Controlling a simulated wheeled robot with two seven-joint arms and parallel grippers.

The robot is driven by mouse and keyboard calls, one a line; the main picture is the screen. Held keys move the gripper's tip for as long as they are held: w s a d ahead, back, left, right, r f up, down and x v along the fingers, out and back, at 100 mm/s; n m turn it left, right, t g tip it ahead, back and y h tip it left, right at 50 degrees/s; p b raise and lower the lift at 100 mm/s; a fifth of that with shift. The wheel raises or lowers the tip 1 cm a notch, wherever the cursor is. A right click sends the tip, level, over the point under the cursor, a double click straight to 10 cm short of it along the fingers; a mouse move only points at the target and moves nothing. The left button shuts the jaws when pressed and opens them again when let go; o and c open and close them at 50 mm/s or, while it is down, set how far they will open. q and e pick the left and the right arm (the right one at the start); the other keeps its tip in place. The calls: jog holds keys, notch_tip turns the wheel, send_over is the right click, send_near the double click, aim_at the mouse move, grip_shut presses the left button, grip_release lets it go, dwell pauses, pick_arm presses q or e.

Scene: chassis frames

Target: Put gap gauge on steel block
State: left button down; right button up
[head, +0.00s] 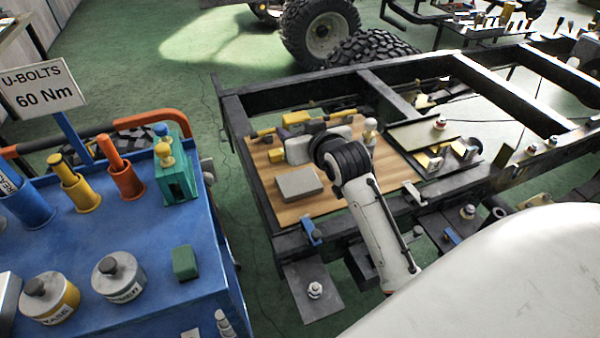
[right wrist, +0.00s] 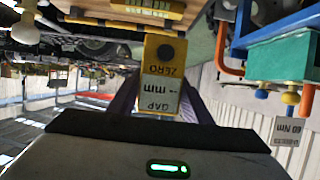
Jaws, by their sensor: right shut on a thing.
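The steel block (head: 299,185) is a flat grey slab on the wooden board in the head view, and its top looks bare. My right gripper (head: 286,152) is over the board, just behind the block in the picture. In the head view a yellow patch (head: 276,155) at the gripper's tip seems to be this gauge. The gap between gauge and board cannot be judged. My left gripper is out of view.
The wooden board (head: 315,208) lies on the black chassis frame (head: 245,165), with yellow pieces (head: 296,117) at its back. A blue trolley (head: 140,240) with cans and tool holders stands left, across a gap.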

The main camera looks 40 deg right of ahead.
jog(key=f, duration=0.6)
jog(key=shift+d+b, duration=0.25)
jog(key=shift+b, duration=0.1)
jog(key=shift+f, duration=2.15)
jog(key=shift+f, duration=0.15)
jog(key=o, duration=1.3)
jog(key=shift+f, duration=0.1)
jog(key=shift+c, duration=0.2)
